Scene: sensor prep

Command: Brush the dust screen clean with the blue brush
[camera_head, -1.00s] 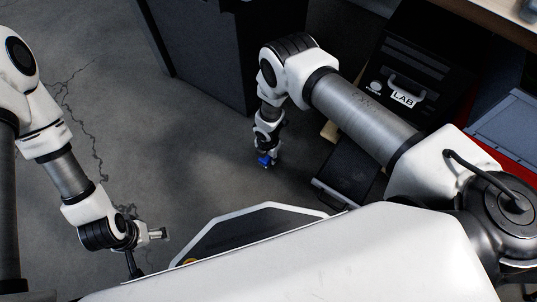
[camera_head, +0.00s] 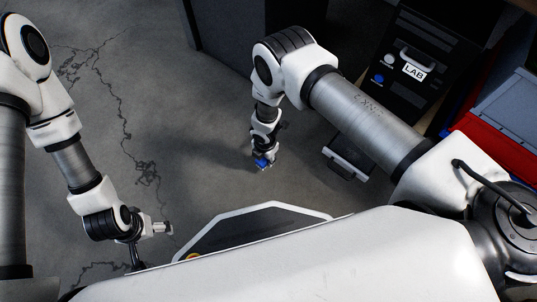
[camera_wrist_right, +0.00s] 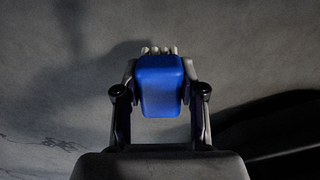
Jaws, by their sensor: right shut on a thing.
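The blue brush (camera_head: 262,162) is in my right gripper (camera_head: 263,166), which hangs over bare grey floor in the head view. In the right wrist view the blue block of the brush (camera_wrist_right: 160,85) sits between the two fingers of my right gripper (camera_wrist_right: 160,78), with pale tips showing beyond it. My left gripper (camera_head: 163,228) is at the lower left, over the floor and apart from other things; its jaw gap is too small to read. I cannot make out a dust screen in either view.
A red bin (camera_head: 500,150) is at right, a dark cabinet (camera_head: 225,35) at top. Middle floor is clear.

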